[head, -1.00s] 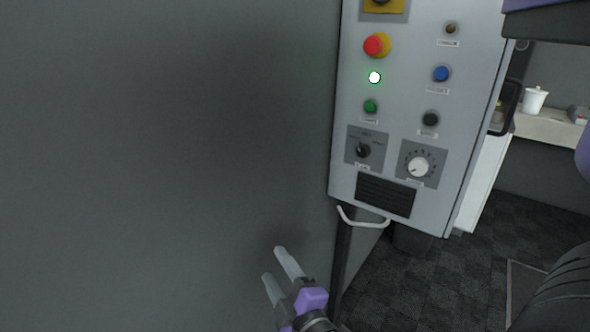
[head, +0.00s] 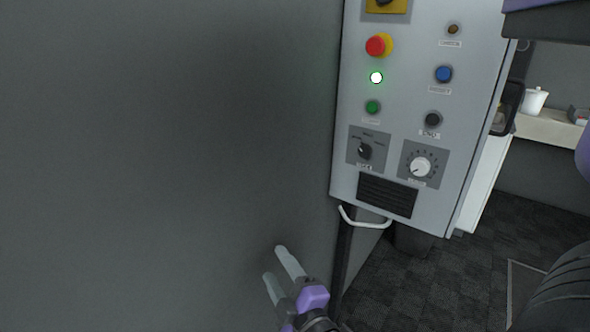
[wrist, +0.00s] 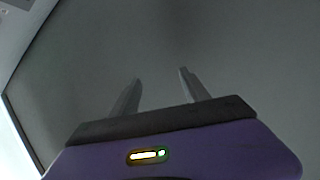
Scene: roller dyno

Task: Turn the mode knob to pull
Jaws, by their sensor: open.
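The mode knob (head: 364,151) is a small black knob on a grey plate at the lower left of the control panel (head: 408,120). Three or so small labels are printed around it, too small to read. Its exact pointer direction is hard to tell. My gripper (head: 278,262) is below and left of the panel in the head view, open and empty, well apart from the knob. In the wrist view, my gripper (wrist: 160,78) shows its two fingers spread in front of a plain grey surface; the knob is not in that view.
A white dial (head: 420,167) sits right of the knob, with a black vent (head: 387,195) below. A red stop button (head: 379,46) and several small buttons are above. A pale handle bar (head: 365,222) sticks out under the panel. A dark grey wall (head: 170,150) fills the left.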

